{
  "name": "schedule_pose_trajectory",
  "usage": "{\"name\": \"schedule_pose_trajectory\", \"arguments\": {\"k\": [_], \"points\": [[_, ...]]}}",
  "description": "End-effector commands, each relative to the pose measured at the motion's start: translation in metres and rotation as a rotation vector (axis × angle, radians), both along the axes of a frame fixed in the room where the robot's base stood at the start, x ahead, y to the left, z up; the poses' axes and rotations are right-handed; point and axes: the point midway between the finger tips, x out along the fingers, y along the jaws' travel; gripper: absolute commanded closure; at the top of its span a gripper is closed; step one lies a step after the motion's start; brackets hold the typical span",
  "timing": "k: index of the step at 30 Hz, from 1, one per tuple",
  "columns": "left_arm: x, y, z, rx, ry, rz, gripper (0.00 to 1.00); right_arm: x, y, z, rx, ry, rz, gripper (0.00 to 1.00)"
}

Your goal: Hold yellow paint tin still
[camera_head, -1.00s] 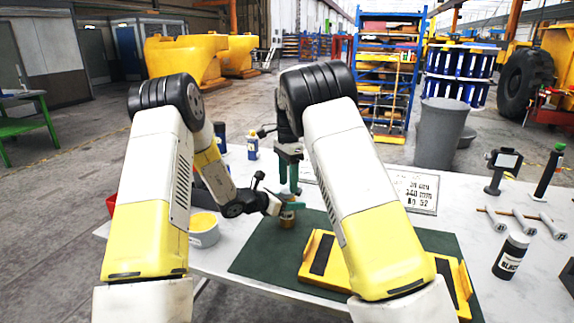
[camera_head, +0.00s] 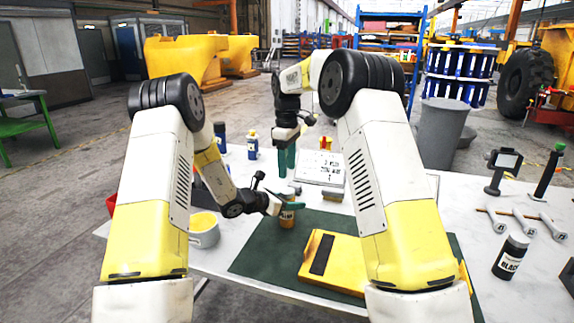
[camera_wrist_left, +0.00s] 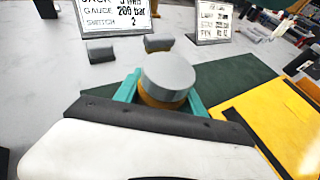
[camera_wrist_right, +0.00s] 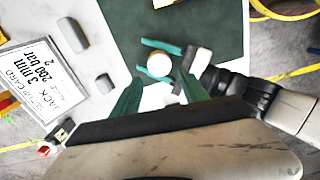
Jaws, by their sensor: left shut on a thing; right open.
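The small yellow paint tin (camera_head: 288,218) stands upright on the dark green mat (camera_head: 262,246). In the left wrist view its grey lid (camera_wrist_left: 167,75) is on top and its yellow side (camera_wrist_left: 160,101) shows below. My left gripper (camera_head: 289,206) is shut around the tin, with one teal finger on each side; the right wrist view shows these fingers around the pale round top (camera_wrist_right: 159,65). My right gripper (camera_head: 287,162) is open and empty, pointing down, above and beyond the tin and apart from it. Its teal fingers (camera_wrist_right: 157,98) also show in the right wrist view.
A yellow fixture (camera_head: 335,264) lies on the mat right of the tin. Two grey blocks (camera_wrist_left: 100,50) (camera_wrist_left: 159,42) and a setup card (camera_head: 322,168) are behind it. A black bottle (camera_head: 510,257) and rollers are at the right.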

Motion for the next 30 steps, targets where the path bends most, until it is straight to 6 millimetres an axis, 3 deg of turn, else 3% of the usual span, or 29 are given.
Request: {"name": "schedule_pose_trajectory", "arguments": {"k": [5,17,30], "points": [[0.0,-0.001,0.0,-0.001,0.0,-0.001,1.0,0.001,0.0,0.003,0.001,-0.008,0.088,0.48],[0.0,-0.001,0.0,-0.001,0.0,-0.001,1.0,0.001,0.0,-0.002,0.0,-0.006,0.091,0.48],[0.0,0.0,0.0,-0.001,0.0,-0.001,1.0,0.001,0.0,-0.063,0.001,-0.005,0.09,0.48]]}}
